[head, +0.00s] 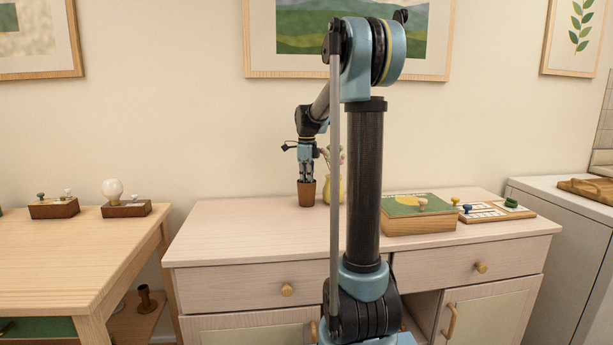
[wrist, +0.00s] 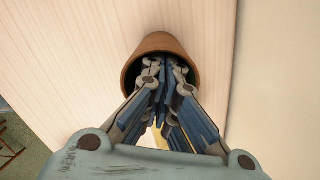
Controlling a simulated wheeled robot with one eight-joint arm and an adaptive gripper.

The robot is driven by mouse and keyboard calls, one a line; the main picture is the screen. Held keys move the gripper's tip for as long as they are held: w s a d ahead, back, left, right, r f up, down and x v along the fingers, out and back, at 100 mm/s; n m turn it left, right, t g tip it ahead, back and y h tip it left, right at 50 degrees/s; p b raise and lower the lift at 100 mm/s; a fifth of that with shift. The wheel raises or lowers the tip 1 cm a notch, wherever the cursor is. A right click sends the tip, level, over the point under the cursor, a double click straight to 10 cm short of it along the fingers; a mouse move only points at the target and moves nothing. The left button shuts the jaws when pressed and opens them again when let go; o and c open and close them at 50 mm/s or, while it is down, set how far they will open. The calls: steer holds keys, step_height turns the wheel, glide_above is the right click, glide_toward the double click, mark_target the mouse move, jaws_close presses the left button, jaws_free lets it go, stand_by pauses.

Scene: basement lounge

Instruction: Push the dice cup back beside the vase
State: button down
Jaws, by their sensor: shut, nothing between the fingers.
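The dice cup (head: 306,194) is a small brown cup standing upright on the pale wood sideboard (head: 260,235), near the wall. My gripper (head: 306,180) points down at it with the fingers together, and the fingertips meet the cup's mouth. In the wrist view my gripper (wrist: 163,65) lies over the open mouth of the dice cup (wrist: 188,47); how deep the tips reach is hard to tell. The yellow vase (head: 326,192) with flowers stands just right of the cup, partly hidden by my arm.
A green-topped box (head: 418,222) and a tray of small pieces (head: 484,214) stand on the sideboard's right side. The sideboard's left part is clear. A wooden table (head: 70,255) with small stands is at the left.

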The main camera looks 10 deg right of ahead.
mark_target(299, 189)
steer(key=shift+f, duration=1.55)
steer(key=shift+a, duration=0.1)
steer(key=shift+w+a, duration=0.3)
steer(key=shift+a, duration=0.3)
steer(key=shift+w+a, duration=0.25)
steer(key=shift+a, duration=0.35)
steer(key=shift+r, duration=0.15)
